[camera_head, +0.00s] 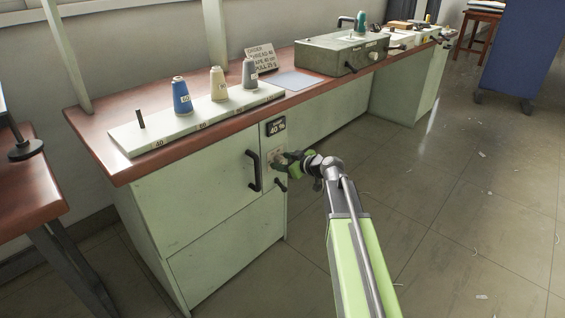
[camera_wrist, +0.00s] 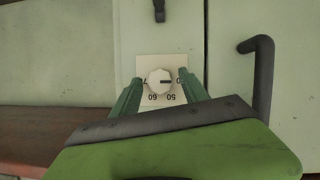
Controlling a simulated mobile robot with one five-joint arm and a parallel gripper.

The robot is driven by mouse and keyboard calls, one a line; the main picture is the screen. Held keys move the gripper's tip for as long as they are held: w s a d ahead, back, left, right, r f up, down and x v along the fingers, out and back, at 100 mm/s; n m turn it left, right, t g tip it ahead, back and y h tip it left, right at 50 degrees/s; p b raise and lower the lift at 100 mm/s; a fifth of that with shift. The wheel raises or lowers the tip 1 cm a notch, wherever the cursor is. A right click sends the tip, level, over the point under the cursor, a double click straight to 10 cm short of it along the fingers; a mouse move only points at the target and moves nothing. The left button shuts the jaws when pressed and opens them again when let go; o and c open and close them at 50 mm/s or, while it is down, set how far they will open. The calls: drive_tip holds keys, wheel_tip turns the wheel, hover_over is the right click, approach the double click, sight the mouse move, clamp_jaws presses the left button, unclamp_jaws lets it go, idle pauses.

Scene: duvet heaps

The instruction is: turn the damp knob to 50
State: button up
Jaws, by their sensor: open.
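The damp knob (camera_wrist: 159,81) is a small white dial on a pale square plate, seen upside down in the wrist view. Its dark mark points to the picture's right, toward a label partly hidden by a finger. The numbers 60 and 50 show along the plate's near edge. My gripper (camera_wrist: 160,88) is open, with one green finger on each side of the knob; I cannot tell whether they touch it. In the head view my gripper (camera_head: 284,161) is at the cabinet front, covering most of the knob. A small display (camera_head: 276,127) above it reads 40 %.
A black door handle (camera_head: 253,170) stands out beside the knob; it also shows in the wrist view (camera_wrist: 262,75). A smaller black lever (camera_head: 281,185) sits below my gripper. Thread cones on a white board (camera_head: 150,135) stand on the worktop. The floor at right is mostly open.

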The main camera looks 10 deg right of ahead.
drive_tip(key=shift+c, duration=0.2)
clamp_jaws()
idle(0.3)
drive_tip(key=m+y, duration=0.1)
drive_tip(key=m, duration=0.1)
drive_tip(key=m+g+y, duration=0.1)
drive_tip(key=shift+w+d+f+m+g+b, duration=0.1)
drive_tip(key=shift+d+f+m+g+b, duration=0.1)
drive_tip(key=shift+m+g+b, duration=0.15)
drive_tip(key=m+g+y+b, duration=0.1)
drive_tip(key=m+y, duration=0.1)
drive_tip(key=m, duration=0.1)
drive_tip(key=shift+d, duration=0.1)
drive_tip(key=shift+m+y+b, duration=0.3)
drive_tip(key=shift+m+b, duration=0.25)
drive_tip(key=shift+b, duration=0.1)
